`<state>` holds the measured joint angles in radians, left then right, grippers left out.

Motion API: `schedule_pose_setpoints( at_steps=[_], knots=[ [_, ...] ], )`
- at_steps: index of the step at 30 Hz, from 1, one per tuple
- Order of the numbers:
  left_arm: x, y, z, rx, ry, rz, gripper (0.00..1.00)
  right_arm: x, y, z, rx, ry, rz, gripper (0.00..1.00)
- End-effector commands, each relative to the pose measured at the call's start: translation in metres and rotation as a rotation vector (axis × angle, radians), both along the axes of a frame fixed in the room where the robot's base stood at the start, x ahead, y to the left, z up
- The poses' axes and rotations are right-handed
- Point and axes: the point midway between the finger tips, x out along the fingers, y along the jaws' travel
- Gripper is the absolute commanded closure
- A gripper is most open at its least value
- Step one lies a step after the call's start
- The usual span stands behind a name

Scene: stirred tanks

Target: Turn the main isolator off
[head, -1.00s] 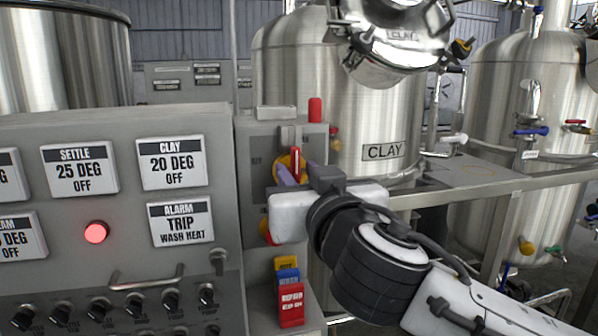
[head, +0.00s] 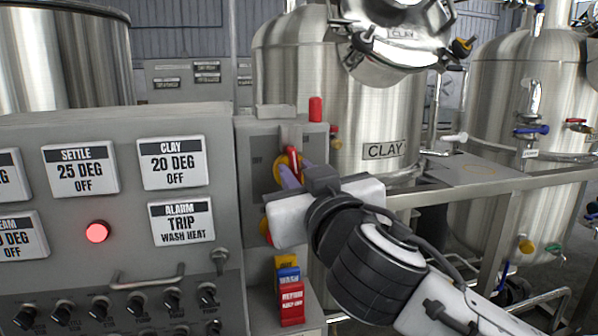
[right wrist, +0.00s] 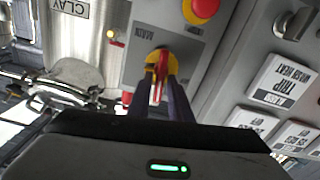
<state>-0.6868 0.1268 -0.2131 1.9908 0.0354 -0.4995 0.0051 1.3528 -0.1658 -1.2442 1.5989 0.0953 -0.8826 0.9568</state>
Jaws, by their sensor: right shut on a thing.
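The main isolator is a red handle (head: 292,158) on a yellow disc (head: 278,167), on a grey plate at the right side of the control cabinet. My right gripper (head: 289,174) is at the handle, its purple-grey fingers partly hiding it. In the right wrist view the red handle (right wrist: 156,88) sits between the two dark fingers of my right gripper (right wrist: 160,100), in front of the yellow disc (right wrist: 158,60). The gripper is shut on the handle. My left gripper is not in view.
The grey cabinet (head: 100,130) fills the left, with display plates, a lit red lamp (head: 97,232), a bar handle and several black knobs. Coloured tags (head: 290,295) hang below the isolator. A steel tank marked CLAY (head: 384,150) and a metal rail stand behind my right arm.

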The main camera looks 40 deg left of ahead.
Motion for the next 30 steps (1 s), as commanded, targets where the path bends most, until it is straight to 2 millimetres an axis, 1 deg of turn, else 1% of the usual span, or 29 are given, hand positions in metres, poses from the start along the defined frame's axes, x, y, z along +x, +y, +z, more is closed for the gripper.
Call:
schedule_pose_setpoints(
  at_steps=[12,20,27,30],
  knots=[
    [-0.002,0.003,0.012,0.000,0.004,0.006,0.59,-0.003,0.003,-0.001,-0.247,-0.283,-0.001,1.00],
    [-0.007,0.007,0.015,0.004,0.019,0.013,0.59,-0.005,0.005,-0.003,-0.408,-0.472,0.000,1.00],
    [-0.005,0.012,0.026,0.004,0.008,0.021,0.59,-0.006,0.006,-0.005,-0.558,-0.645,0.000,1.00],
    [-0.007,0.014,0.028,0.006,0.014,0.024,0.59,-0.007,0.006,-0.006,-0.620,-0.718,0.000,1.00]
  ],
)
